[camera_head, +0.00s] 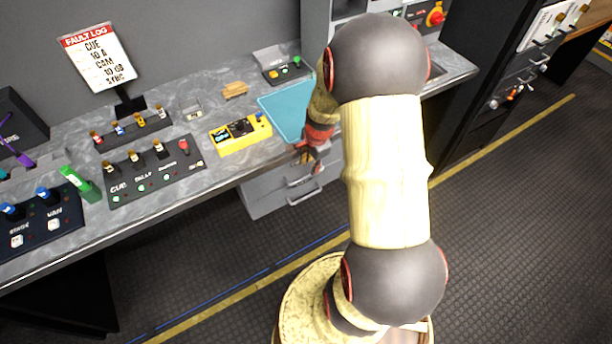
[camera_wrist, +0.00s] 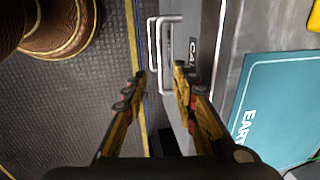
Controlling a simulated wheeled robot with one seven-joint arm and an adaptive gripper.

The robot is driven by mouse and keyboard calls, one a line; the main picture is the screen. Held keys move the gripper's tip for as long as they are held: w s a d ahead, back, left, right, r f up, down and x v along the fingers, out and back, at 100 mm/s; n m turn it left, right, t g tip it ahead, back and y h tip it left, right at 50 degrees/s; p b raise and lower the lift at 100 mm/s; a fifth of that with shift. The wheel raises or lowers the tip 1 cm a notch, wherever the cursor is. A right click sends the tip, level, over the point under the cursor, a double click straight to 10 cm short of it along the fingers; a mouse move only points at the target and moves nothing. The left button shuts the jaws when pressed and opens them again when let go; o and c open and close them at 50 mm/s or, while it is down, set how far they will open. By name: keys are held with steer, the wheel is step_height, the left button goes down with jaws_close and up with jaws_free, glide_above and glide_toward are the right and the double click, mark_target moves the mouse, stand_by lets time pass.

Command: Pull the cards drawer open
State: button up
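A grey drawer unit (camera_head: 268,197) stands under the counter, with bar handles (camera_head: 302,181) on its front. In the wrist view two pale bar handles (camera_wrist: 152,45) show side by side, and the drawer front beside them bears a partly hidden label (camera_wrist: 193,46) starting "CA". The fronts look flush, with no open gap seen. My gripper (camera_wrist: 160,72) is open, pointing at the handles, one finger on each side of the lower end of the handles in the picture. I cannot tell whether it touches them. In the head view my gripper (camera_head: 312,152) is at the counter edge, partly hidden by my arm.
A teal mat (camera_wrist: 275,105) lies on the counter just beside the gripper; it also shows in the head view (camera_head: 284,112). A yellow device (camera_head: 240,134) and switch panels (camera_head: 155,170) are further left. The floor (camera_head: 215,245) in front of the drawers is clear.

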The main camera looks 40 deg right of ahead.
mark_target(308, 176)
steer(key=f+b, duration=0.1)
steer(key=f, duration=0.1)
steer(key=w+f+b, duration=0.1)
steer(key=f, duration=0.4)
steer(key=shift+w+d+f+b, duration=0.2)
steer(key=shift+w+f+b, duration=0.05)
steer(key=shift+b, duration=0.15)
steer(key=shift+c, duration=0.4)
jaws_close()
